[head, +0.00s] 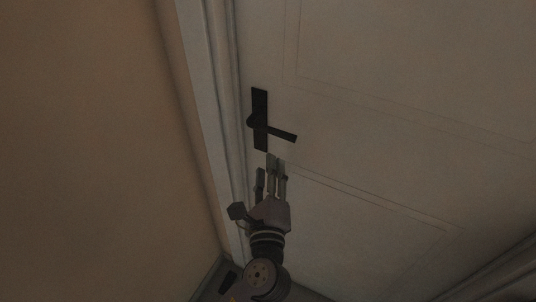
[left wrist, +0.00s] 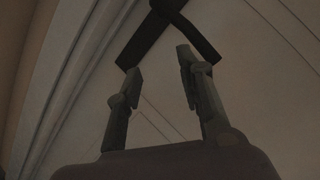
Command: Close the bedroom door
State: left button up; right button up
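The pale panelled door (head: 380,150) fills the right of the head view, and it also shows in the left wrist view (left wrist: 255,75). Its left edge lies along the pale frame, and I see no clear gap there. A black handle (head: 260,105) with a plate and a lever is on the door near that edge. My left gripper (head: 270,164) is just below the handle, pointing up at it. In the left wrist view the fingers are apart with nothing between them, and the handle (left wrist: 141,40) is just beyond the tips. Contact cannot be told. My right gripper is out of view.
The door frame (head: 204,70) runs down the left of the door. A plain tan wall (head: 90,150) fills the left side. A darker strip of floor or trim shows at the bottom right corner. The light is dim.

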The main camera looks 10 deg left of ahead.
pick_arm(q)
jog(key=s, duration=0.5)
jog(key=shift+s+d+f, duration=0.15)
jog(key=shift+d, duration=0.1)
notch_tip(320, 180, down, 21)
jog(key=w+n+g+h, duration=0.1)
jog(key=g+h, duration=0.1)
jog(key=g, duration=0.3)
jog(key=s+a+f+n+g, duration=0.2)
jog(key=s+f, duration=0.1)
jog(key=f, duration=0.6)
jog(key=s+a+f+n+g, duration=0.2)
jog(key=s+f, duration=0.1)
jog(key=f, duration=0.6)
jog(key=s+a+f+n+g, duration=0.5)
jog(key=s+a+f+n, duration=0.15)
jog(key=s+f, duration=0.55)
jog(key=s+a+f+n+g, duration=0.1)
jog(key=s+a+f+n, duration=0.3)
jog(key=s, duration=0.5)
jog(key=s+a+f+n+g, duration=0.2)
jog(key=s+a+f+n, duration=0.2)
jog(key=s, duration=0.5)
notch_tip(320, 180, down, 2)
jog(key=shift+s+a+f+n, duration=0.1)
jog(key=shift+s+a+n, duration=0.2)
jog(key=shift+n, duration=0.85)
